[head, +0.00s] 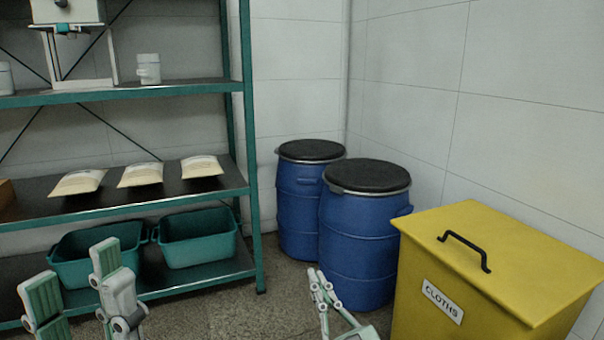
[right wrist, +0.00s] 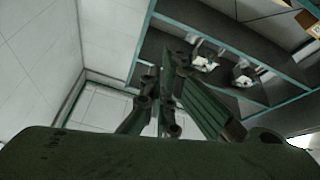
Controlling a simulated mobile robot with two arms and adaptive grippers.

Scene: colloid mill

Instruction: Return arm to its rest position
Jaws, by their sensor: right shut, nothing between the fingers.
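My left gripper (head: 70,265) shows at the lower left of the head view, in front of the lower shelf. Its two pale green-padded fingers stand apart with nothing between them. My right gripper (head: 318,276) is at the bottom centre of the head view, in front of the blue drums, pointing up. Its fingers are close together and hold nothing. In the right wrist view the fingers (right wrist: 172,75) reach upward against the wall and shelf, empty. Most of both arms is out of view.
A green-framed shelf rack (head: 248,140) at left holds several beige bags (head: 140,175) and teal bins (head: 198,240). Two blue drums (head: 360,235) (head: 298,200) stand in the corner. A yellow cloths box (head: 500,255) stands at right. Floor (head: 240,312) shows between rack and drums.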

